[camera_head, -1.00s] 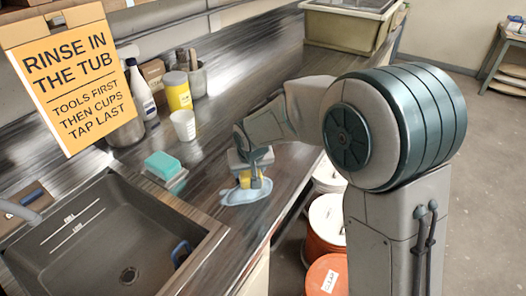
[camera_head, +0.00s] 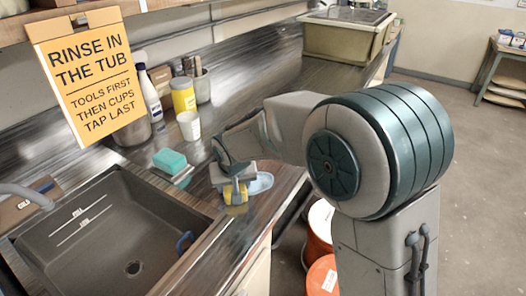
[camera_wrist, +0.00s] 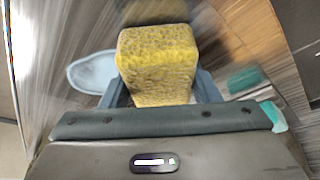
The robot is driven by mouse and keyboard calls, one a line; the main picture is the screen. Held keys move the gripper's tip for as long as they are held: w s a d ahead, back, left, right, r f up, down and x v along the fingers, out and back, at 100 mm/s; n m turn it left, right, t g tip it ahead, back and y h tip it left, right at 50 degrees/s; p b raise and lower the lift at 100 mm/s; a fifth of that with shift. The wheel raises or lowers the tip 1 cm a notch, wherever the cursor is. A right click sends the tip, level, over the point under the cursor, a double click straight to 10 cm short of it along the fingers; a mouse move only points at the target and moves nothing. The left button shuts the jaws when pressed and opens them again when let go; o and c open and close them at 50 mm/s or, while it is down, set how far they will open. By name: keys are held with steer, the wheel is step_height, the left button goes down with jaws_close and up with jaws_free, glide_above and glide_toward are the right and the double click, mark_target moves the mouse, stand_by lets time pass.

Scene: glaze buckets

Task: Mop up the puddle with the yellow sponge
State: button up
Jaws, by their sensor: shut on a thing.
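My gripper (camera_head: 237,186) is shut on the yellow sponge (camera_head: 236,195), low over the counter. In the wrist view the sponge (camera_wrist: 157,65) sits between my two fingers (camera_wrist: 158,92). The puddle (camera_head: 262,183) is a pale blue patch on the counter, just right of the sponge in the head view. In the wrist view the puddle (camera_wrist: 92,73) shows left of the sponge, partly hidden by a finger. I cannot tell whether the sponge touches the counter.
A teal sponge (camera_head: 169,161) lies left of my gripper, beside the dark sink (camera_head: 110,245). A white cup (camera_head: 189,126), a yellow can (camera_head: 183,96) and a white bottle (camera_head: 149,95) stand along the back. Buckets (camera_head: 320,222) stand below the counter's front edge.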

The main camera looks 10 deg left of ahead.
steer(key=r+p, duration=0.1)
steer(key=r, duration=0.2)
steer(key=shift+s, duration=0.2)
steer(key=shift+a+r+p, duration=0.1)
steer(key=shift+r+p, duration=1.7)
steer(key=shift+r, duration=0.85)
